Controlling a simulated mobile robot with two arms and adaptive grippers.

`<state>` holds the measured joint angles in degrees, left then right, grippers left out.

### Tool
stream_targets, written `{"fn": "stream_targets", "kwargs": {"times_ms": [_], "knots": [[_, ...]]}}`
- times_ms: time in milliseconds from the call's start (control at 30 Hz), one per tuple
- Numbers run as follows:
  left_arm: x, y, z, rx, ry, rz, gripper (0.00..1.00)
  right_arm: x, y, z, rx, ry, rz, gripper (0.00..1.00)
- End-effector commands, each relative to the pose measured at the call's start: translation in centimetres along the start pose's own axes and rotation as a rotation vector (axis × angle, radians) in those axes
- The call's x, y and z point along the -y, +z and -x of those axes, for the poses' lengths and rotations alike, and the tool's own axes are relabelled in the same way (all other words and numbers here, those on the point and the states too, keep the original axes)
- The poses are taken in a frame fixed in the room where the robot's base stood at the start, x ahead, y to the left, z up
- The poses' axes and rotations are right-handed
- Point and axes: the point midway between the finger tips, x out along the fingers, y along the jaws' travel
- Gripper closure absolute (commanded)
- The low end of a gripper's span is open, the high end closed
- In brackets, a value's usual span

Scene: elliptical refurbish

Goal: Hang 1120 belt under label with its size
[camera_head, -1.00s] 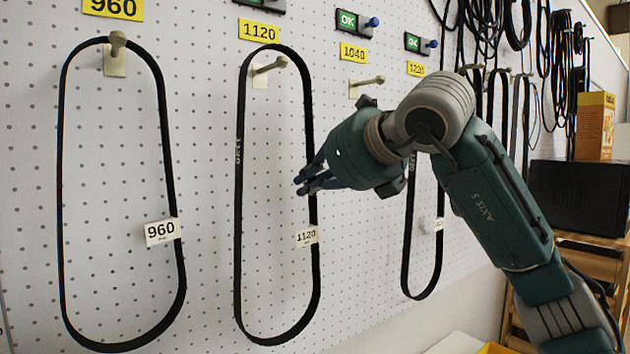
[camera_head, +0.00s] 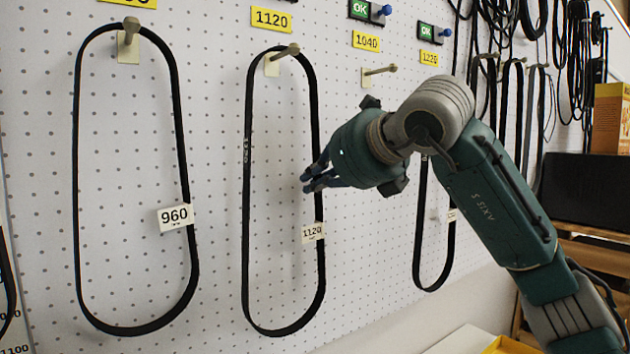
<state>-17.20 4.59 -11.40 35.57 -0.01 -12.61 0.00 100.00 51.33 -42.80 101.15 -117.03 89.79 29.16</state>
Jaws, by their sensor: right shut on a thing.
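The 1120 belt (camera_head: 247,200) is a long black loop with a white 1120 tag (camera_head: 312,232). It is upright in front of the pegboard, below the yellow 1120 label (camera_head: 271,19). Its top is at the peg (camera_head: 283,53) under that label, and the peg's tip shows in front of the top curve. I cannot tell whether the belt's weight rests on the peg. My right gripper (camera_head: 308,181) is shut on the belt's right strand, about halfway down. My left gripper is not in view.
The 960 belt (camera_head: 76,190) hangs on its peg (camera_head: 129,40) to the left. The peg (camera_head: 378,71) under the 1040 label (camera_head: 366,41) is empty. Another belt (camera_head: 419,240) hangs partly behind my right arm. More belts hang at the right, above a black box (camera_head: 585,190).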

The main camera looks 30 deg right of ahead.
Motion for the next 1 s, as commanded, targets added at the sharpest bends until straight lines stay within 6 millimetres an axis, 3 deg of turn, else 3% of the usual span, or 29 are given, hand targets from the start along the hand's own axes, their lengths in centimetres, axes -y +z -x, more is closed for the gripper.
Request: {"fn": "stream_targets", "kwargs": {"times_ms": [233,367,767,1000], "knots": [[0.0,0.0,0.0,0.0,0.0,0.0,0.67,0.0,0.0,0.0,0.001,0.0,0.0,1.0],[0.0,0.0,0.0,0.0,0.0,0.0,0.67,0.0,0.0,0.0,0.001,0.0,0.0,0.71],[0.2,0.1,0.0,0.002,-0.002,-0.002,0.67,0.0,0.0,0.6,0.001,0.0,0.0,0.71],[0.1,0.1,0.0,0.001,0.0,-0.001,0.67,0.1,0.2,5.0,0.006,-0.001,0.001,0.71]]}}
